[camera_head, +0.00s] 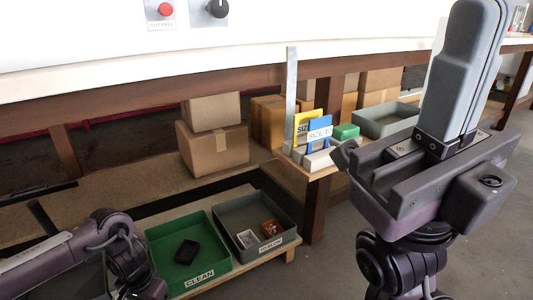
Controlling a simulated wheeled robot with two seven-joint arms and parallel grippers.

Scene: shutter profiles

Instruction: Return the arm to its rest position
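My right gripper (462,70) stands large at the right of the head view, its grey fingers pointing up. The two fingers lie side by side with only a thin seam between them, and nothing shows held. Its dark palm hides part of the floor and the shelf behind. My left arm (105,235) shows at the lower left as dark links, beside the green tray. Its gripper does not show.
A green tray (160,243) labelled CLEAN holds a black piece. A grey tray (232,215) beside it holds small pieces. A wooden shelf end carries SIZE cards (320,135) and a green block (346,132). Cardboard boxes (213,147) stand behind. Grey floor (325,270) is clear.

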